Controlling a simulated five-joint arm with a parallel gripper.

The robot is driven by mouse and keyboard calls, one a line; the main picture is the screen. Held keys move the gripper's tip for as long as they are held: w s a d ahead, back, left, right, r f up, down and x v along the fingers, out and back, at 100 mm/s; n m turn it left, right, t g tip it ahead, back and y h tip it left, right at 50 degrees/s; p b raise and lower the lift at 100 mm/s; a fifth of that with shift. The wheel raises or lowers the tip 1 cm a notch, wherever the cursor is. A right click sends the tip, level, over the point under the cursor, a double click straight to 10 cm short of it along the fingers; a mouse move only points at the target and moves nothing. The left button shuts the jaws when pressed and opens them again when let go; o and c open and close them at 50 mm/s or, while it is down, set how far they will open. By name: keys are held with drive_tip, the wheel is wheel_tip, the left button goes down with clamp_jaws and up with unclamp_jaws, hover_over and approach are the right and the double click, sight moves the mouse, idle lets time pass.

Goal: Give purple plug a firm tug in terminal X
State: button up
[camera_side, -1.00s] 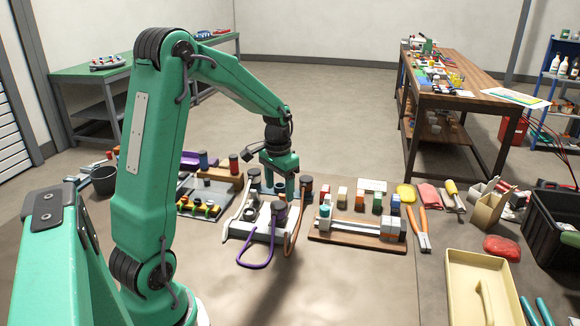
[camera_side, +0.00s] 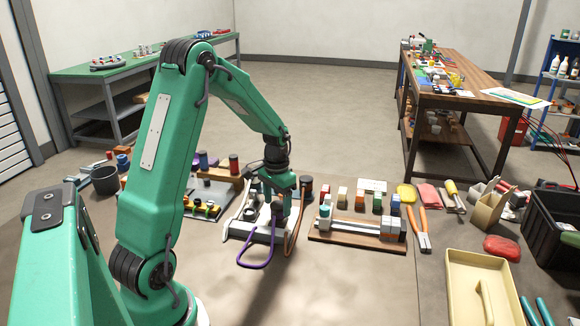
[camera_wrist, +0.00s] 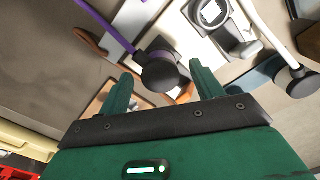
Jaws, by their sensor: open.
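The purple plug (camera_wrist: 160,72) has a dark round cap with a purple cable leaving it. In the wrist view it lies just ahead of and between the fingertips of my open gripper (camera_wrist: 163,80); I cannot tell whether they touch it. In the side view, my gripper (camera_side: 279,198) points down over the pale terminal block (camera_side: 240,231), close above the plug (camera_side: 278,211). The purple cable (camera_side: 254,265) hangs in a loop at the block's front. No letter marks terminal X readably, and the plug's seat is hidden under its cap.
A white cable (camera_wrist: 267,35) ends in another dark plug (camera_wrist: 300,82), to the right in the wrist view. A grey round socket (camera_wrist: 232,28) is nearby. An orange cable (camera_side: 294,238) runs beside the purple plug. A wooden board with a rail (camera_side: 350,232) lies right of the block.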

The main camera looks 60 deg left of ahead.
sight(277, 205)
drive_tip(key=shift+f, duration=1.75)
drive_tip(key=c, duration=1.1)
